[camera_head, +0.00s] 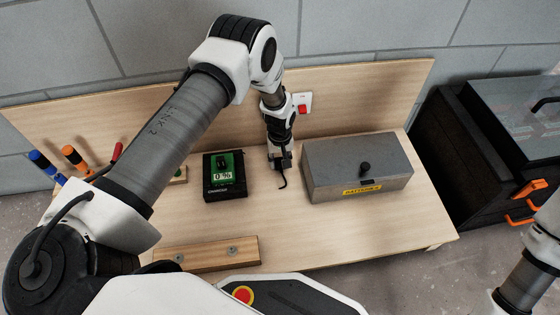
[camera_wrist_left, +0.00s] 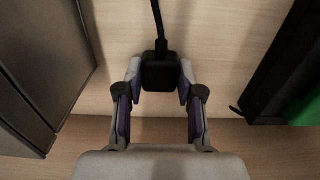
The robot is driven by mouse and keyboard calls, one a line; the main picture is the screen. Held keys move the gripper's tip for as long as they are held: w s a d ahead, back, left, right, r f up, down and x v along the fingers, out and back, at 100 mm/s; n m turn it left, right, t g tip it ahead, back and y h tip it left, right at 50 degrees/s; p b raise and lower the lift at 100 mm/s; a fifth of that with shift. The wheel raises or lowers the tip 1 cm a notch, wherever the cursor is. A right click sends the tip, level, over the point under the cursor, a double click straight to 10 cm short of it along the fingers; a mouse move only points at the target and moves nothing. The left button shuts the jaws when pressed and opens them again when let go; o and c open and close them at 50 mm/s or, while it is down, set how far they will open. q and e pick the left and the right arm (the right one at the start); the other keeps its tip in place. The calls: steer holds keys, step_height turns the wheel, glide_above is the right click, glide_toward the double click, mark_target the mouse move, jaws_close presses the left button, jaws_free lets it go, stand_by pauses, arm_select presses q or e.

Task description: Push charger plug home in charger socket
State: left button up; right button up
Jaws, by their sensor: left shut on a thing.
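My left gripper (camera_head: 280,160) is over the bench between the charger and the grey box. In the left wrist view its two fingers (camera_wrist_left: 160,78) are shut on the black charger plug (camera_wrist_left: 161,73), one on each side. A black cable (camera_wrist_left: 160,25) runs from the plug; its end also shows below the gripper in the head view (camera_head: 283,182). The plug's prongs are not visible. A white plate with a red switch (camera_head: 303,104), which looks like the charger socket, is on the back board, partly hidden behind my left arm. The plug is apart from it. My right gripper is out of view.
The black charger (camera_head: 224,193) with a green "0 %" display stands left of the gripper. The grey battery box (camera_head: 320,165) with a knob is close on the right. A wooden batten (camera_head: 207,255) lies at the front. Screwdrivers (camera_head: 75,158) stand at the left.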

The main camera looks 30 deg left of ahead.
arm_select(q)
step_height(320, 180, up, 10)
steer(key=p, duration=0.5)
step_height(320, 180, up, 13)
steer(key=m+p, duration=0.2)
steer(key=m, duration=0.1)
glide_above(280, 161)
steer(key=d, duration=0.5)
steer(key=s+d+r+m+p, duration=0.1)
steer(key=s+r+m, duration=0.1)
steer(key=r, duration=0.5)
steer(key=s+d+r+m+p, duration=0.1)
steer(key=s+d+r+m, duration=0.1)
steer(key=r, duration=0.5)
steer(key=shift+s+d+r, duration=0.15)
steer(key=shift+s+r, duration=0.1)
steer(key=shift+r, duration=0.1)
